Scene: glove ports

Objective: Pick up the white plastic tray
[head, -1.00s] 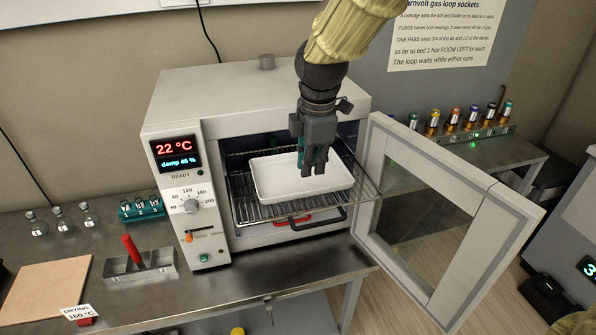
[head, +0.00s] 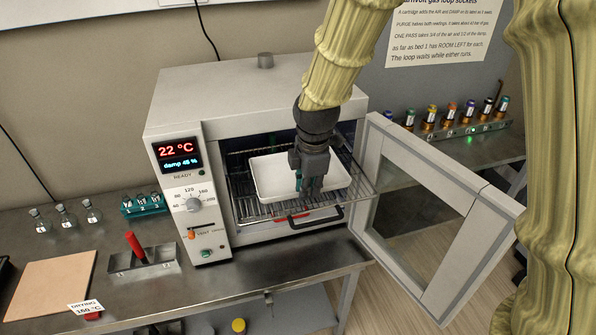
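The white plastic tray (head: 272,177) lies level on the pulled-out wire shelf (head: 246,212) of the open oven. It looks empty. My gripper (head: 309,192) points down at the tray's front right part, and its fingers cover a piece of the front rim. The fingers appear close together from this angle. I cannot tell whether they straddle the rim, touch it or hang just in front of it, nor whether they are open or shut.
The oven door (head: 430,215) stands open to the right, close to my arm. A red handle (head: 133,245) stands in a metal block left of the oven (head: 225,105). A teal vial rack (head: 143,204) and several flasks are further left.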

